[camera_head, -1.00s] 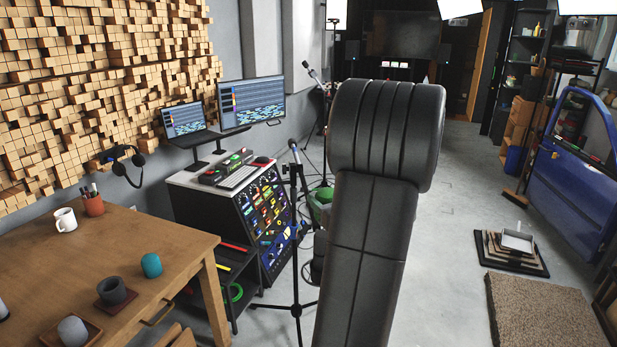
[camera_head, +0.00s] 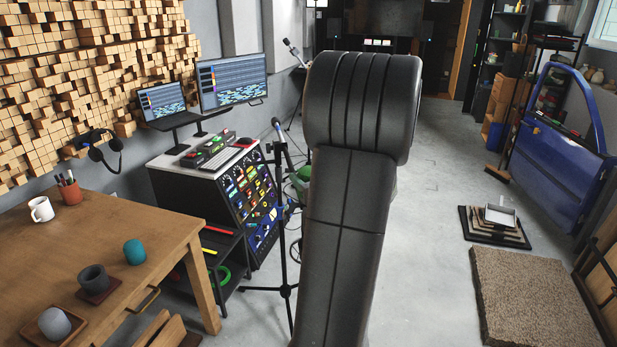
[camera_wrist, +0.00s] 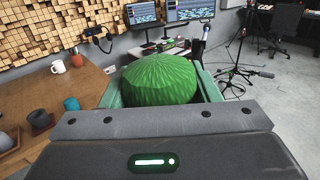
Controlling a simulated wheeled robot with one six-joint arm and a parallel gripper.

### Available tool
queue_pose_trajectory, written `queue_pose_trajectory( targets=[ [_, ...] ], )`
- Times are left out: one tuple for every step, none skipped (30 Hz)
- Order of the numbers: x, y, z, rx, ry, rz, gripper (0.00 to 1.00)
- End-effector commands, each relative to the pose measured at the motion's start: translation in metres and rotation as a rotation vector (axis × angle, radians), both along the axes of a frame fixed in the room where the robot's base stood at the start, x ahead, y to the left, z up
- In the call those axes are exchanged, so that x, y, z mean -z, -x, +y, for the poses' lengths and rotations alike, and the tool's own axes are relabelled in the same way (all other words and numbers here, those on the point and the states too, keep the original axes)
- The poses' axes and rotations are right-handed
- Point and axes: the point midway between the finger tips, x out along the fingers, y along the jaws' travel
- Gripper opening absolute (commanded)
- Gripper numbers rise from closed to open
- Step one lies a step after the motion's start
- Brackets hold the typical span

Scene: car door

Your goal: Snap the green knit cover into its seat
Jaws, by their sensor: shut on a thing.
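The green knit cover (camera_wrist: 160,82) is a ribbed, rounded dome in the wrist view. My gripper (camera_wrist: 160,88) is shut on it, with one pale green finger at each side. The underside of the cover is hidden behind my gripper's dark body. I cannot make out the cover's seat for certain. A blue car door (camera_head: 560,175) stands at the right in the head view.
A wooden table (camera_head: 165,235) at the left carries a white mug (camera_head: 41,209), a teal cup (camera_head: 134,252) and small pots. A mixing console (camera_head: 240,185) and a microphone stand (camera_head: 283,235) are left of my arm.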

Motion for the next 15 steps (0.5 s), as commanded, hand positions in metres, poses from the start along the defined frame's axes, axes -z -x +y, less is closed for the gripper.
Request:
queue_pose_trajectory(
  targets=[
    [0.011,0.000,0.000,0.000,0.000,0.000,0.35],
    [0.014,0.000,0.000,0.000,0.000,0.000,0.35],
    [0.018,0.000,0.000,0.000,0.000,0.000,0.35],
    [0.021,0.000,0.000,0.000,0.000,0.000,0.35],
    [0.024,0.000,0.000,0.000,0.000,0.000,0.35],
    [0.027,0.000,0.000,0.000,0.000,0.000,0.35],
    [0.030,0.000,0.000,0.000,0.000,0.000,0.35],
    [0.032,0.000,0.000,0.000,0.000,0.000,0.35],
    [0.034,0.000,0.000,0.000,0.000,0.000,0.35],
    [0.035,0.000,0.000,0.000,0.000,0.000,0.35],
    [0.037,0.000,0.000,0.000,-0.001,-0.001,0.35],
    [0.038,0.000,0.000,0.000,-0.001,-0.001,0.35],
    [0.038,0.000,0.000,0.000,-0.001,-0.001,0.35],
    [0.038,0.000,0.000,0.000,-0.001,-0.001,0.35],
    [0.038,0.000,0.000,0.000,-0.001,-0.001,0.35]
  ],
)
